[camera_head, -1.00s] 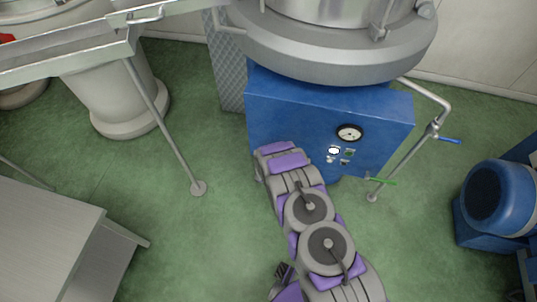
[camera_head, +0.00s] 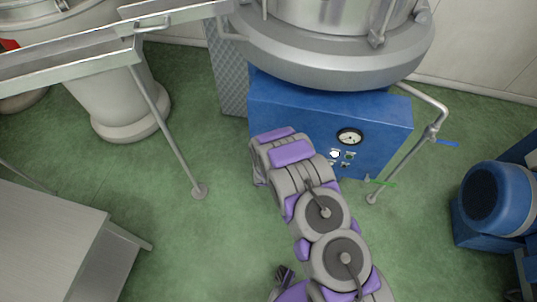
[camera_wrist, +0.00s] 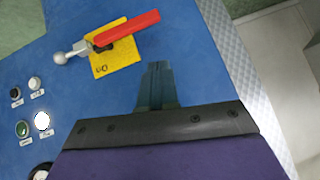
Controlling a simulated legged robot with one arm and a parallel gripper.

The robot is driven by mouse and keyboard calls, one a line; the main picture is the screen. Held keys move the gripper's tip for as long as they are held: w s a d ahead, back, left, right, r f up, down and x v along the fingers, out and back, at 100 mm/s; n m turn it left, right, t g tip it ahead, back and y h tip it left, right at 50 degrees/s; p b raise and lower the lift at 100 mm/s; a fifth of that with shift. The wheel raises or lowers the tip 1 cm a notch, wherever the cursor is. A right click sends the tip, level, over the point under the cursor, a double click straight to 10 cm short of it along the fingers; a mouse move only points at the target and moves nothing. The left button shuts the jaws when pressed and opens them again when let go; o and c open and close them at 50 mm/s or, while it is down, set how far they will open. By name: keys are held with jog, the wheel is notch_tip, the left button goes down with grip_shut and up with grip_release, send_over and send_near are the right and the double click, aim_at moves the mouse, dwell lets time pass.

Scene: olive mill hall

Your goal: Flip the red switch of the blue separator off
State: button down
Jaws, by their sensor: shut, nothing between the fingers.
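The blue separator (camera_head: 275,105) stands ahead, its blue base under a wide steel bowl. In the wrist view its blue panel (camera_wrist: 200,75) fills much of the picture. The red switch (camera_wrist: 130,28) is a red lever on a yellow plate (camera_wrist: 115,58), slanting up to the right, with a silver ball-ended part on its left. My gripper (camera_wrist: 157,70) is shut and empty, in front of the panel just below and right of the yellow plate in the picture. It appears apart from the red lever. In the head view my arm hides the switch and the gripper.
Small buttons and lamps (camera_wrist: 22,128) sit left on the panel. A round gauge (camera_head: 349,136) is on the separator's base. A pipe with blue and green-handled valves (camera_head: 433,132) stands right, near a blue motor (camera_head: 497,198). A steel table (camera_head: 60,240) is at left; green floor lies between.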

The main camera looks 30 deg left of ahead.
jog(key=shift+s+r, duration=1.05)
jog(key=shift+d+r, duration=0.1)
jog(key=shift+d, duration=0.1)
